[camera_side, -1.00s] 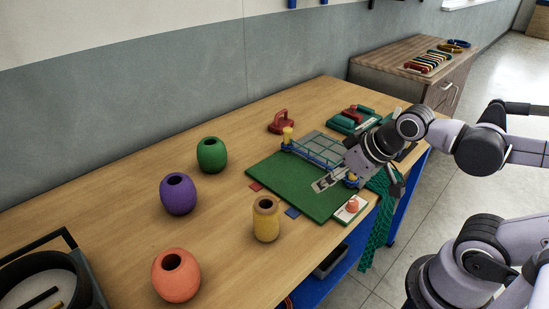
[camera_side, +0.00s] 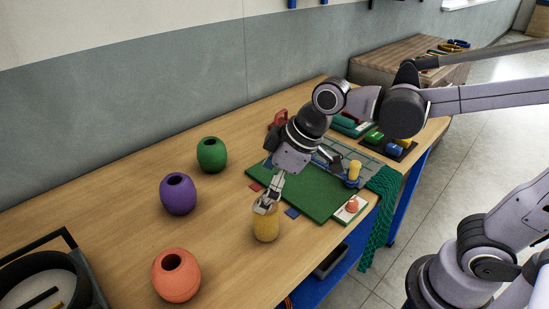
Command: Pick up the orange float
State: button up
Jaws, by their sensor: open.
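The orange float (camera_side: 176,276) stands on the wooden table near its front edge, at the lower left, with the dark hole in its top facing up. Nothing touches it. My gripper (camera_side: 266,204) is open and points down at the top of the yellow float (camera_side: 266,226), to the right of the orange float and farther back. The fingers overlap the yellow float's rim in this view. I cannot tell whether they touch it.
A purple float (camera_side: 178,194) and a green float (camera_side: 212,155) stand behind the orange one. A dark round container (camera_side: 40,276) is at the lower left. A green board (camera_side: 315,196) with net and fittings lies to the right. Bare table surrounds the orange float.

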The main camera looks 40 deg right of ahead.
aim_at(182, 261)
jog(key=a+f+n+g, duration=0.1)
jog(key=a+n, duration=0.1)
jog(key=a, duration=0.3)
jog(key=a+f+n, duration=0.1)
jog(key=a+n, duration=0.1)
jog(key=a, duration=0.4)
jog(key=w+a+n+g+y, duration=0.1)
jog(key=a+n, duration=0.2)
jog(key=a, duration=0.3)
jog(key=shift+f+g, duration=0.3)
jog(key=shift+f, duration=0.1)
jog(key=shift+s+a+f+n, duration=0.1)
jog(key=shift+a+f+n, duration=0.1)
jog(key=shift+a+n, duration=0.1)
jog(key=x, duration=0.5)
jog(key=shift+a+f, duration=0.15)
jog(key=shift+w+x, duration=0.1)
jog(key=shift+x, duration=1.2)
jog(key=shift+w+x, duration=0.15)
jog(key=shift+x, duration=1.2)
jog(key=c, duration=1.1)
